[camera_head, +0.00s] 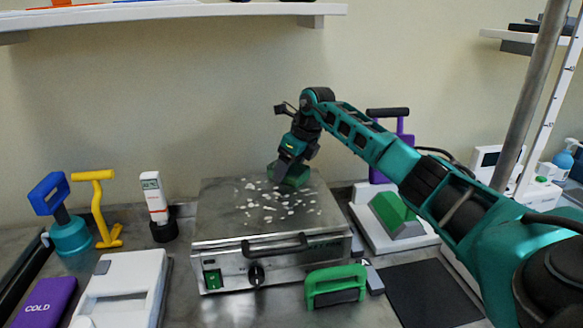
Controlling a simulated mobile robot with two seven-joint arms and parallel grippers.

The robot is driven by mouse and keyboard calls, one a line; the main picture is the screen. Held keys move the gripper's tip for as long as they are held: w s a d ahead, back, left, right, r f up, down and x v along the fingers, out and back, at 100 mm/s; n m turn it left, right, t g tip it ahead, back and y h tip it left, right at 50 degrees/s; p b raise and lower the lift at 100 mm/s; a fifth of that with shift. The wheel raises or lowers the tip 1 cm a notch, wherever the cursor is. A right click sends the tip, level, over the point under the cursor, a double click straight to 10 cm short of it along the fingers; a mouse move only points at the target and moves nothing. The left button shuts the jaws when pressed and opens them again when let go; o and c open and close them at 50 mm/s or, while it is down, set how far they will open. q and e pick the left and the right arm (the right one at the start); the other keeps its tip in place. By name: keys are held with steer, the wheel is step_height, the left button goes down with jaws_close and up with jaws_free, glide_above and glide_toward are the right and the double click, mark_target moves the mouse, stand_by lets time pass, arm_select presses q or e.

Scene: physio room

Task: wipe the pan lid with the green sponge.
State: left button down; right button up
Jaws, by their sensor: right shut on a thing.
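The pan lid (222,205) is the flat grey metal top of a boxy steel unit at the middle of the counter. Many small white bits lie scattered over its middle and right part. My right gripper (287,168) points down over the back right of the lid and is shut on the green sponge (294,178). The sponge is partly hidden by the fingers. It seems to rest on the lid near the back edge, behind most of the bits. My left gripper is not in view.
The unit's front has a bar handle (275,246), a green switch and a black knob. A green-handled tool (336,287) stands close in front. Left are a white device (121,285) and a marker-like bottle (154,198). Right is a white tray (372,236) with a green wedge.

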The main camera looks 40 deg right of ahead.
mark_target(289, 218)
steer(key=shift+w+a+f, duration=0.15)
steer(key=shift+w+a, duration=0.1)
steer(key=shift+a, duration=0.4)
steer(key=shift+w+a+f, duration=0.15)
steer(key=shift+w+a, duration=0.05)
steer(key=shift+a, duration=0.4)
steer(key=shift+s+a, duration=0.3)
steer(key=shift+s, duration=0.25)
steer(key=shift+s+a+r, duration=0.1)
steer(key=shift+s+a, duration=0.3)
steer(key=shift+s, duration=0.4)
steer(key=shift+s+a+r, duration=0.1)
steer(key=shift+s+a, duration=0.25)
steer(key=shift+s, duration=0.4)
steer(key=shift+s+a+r, duration=0.1)
steer(key=shift+s+a, duration=0.3)
steer(key=shift+s, duration=0.4)
